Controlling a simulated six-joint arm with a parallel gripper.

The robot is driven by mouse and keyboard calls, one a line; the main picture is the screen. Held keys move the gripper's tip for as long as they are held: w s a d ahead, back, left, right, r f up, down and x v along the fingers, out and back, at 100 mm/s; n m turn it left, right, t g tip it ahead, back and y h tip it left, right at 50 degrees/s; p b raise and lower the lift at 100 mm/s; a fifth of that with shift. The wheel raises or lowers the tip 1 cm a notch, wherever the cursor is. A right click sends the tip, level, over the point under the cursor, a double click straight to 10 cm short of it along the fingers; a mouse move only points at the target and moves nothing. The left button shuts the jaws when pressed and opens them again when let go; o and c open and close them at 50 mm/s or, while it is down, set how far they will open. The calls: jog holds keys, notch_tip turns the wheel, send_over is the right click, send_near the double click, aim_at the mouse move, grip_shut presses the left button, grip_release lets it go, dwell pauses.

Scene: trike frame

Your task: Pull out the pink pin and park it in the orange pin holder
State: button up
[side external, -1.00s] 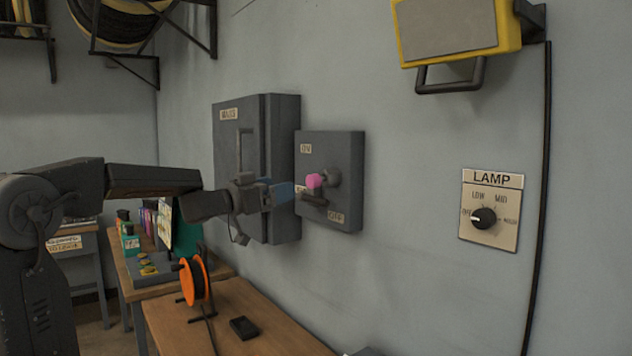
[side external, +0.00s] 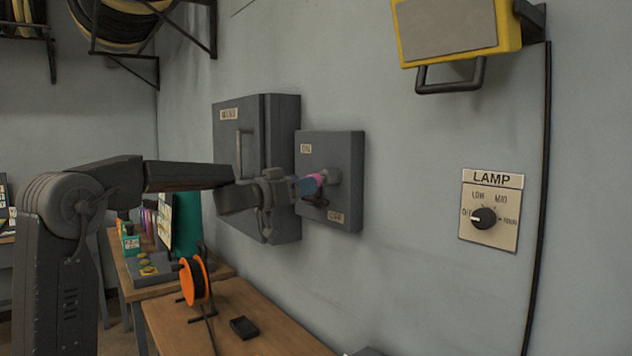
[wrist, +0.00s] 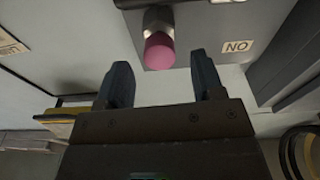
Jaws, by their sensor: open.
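The pink pin (side external: 319,178) sticks out from the front of the small grey switch box (side external: 345,200) on the wall. In the wrist view its rounded pink end (wrist: 158,52) points towards me from a grey socket. My gripper (side external: 308,187) is close in front of the pin, with blue fingers. In the wrist view my gripper (wrist: 160,72) is open, with one finger on each side of the pin's end and visible gaps. In the side view the fingers partly hide the pin. I cannot make out an orange pin holder.
A larger grey cabinet (side external: 281,125) stands on the wall just left of the switch box. Below is a wooden bench (side external: 275,325) with an orange reel (side external: 188,282) and a small black block (side external: 244,327). The wall right of the box is clear up to the lamp dial (side external: 484,218).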

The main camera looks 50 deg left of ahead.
aim_at(322, 176)
jog(key=w, duration=0.6)
jog(key=shift+w+r, duration=0.3)
jog(key=shift+w+d+r, duration=0.1)
jog(key=shift+w+d, duration=0.05)
jog(key=shift+w, duration=0.35)
jog(key=shift+d, duration=0.15)
dwell(0.5)
jog(key=c, duration=1)
jog(key=o, duration=1.4)
jog(key=shift+o, duration=0.2)
jog(key=s+f, duration=0.1)
jog(key=s, duration=1.3)
jog(key=shift+s+a, duration=0.15)
jog(key=shift+a, duration=0.1)
